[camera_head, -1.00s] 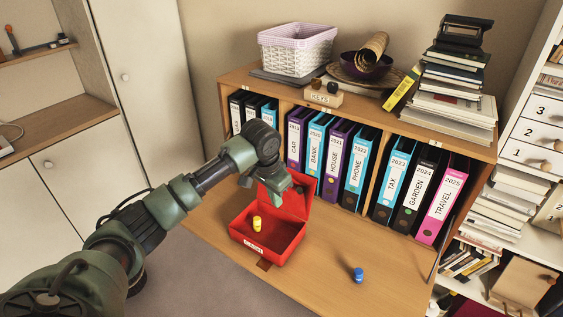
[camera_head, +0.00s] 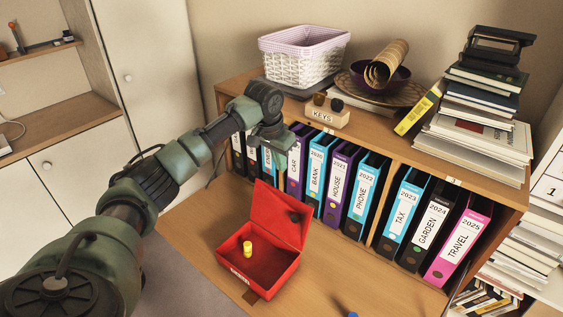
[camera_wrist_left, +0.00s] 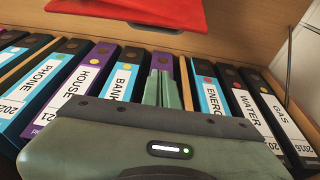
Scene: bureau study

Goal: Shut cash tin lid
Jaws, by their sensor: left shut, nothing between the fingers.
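The red cash tin (camera_head: 232,262) stands on the wooden desk board with its lid (camera_head: 280,215) raised and leaning back toward the binders. A small yellow cylinder (camera_head: 247,248) stands inside. My left gripper (camera_head: 272,148) is above and beyond the lid, in front of the binder row, apart from the lid. Its two fingers (camera_wrist_left: 160,88) are together and empty in the left wrist view, with binders beyond them. Part of the red tin (camera_wrist_left: 130,12) shows at that view's top edge. My right gripper is not in view.
A row of labelled binders (camera_head: 403,218) stands in the shelf behind the tin. A keys box (camera_head: 327,116), a white basket (camera_head: 300,62) and stacked books (camera_head: 478,120) sit on top. A blue object (camera_head: 352,314) is at the bottom edge. The board right of the tin is clear.

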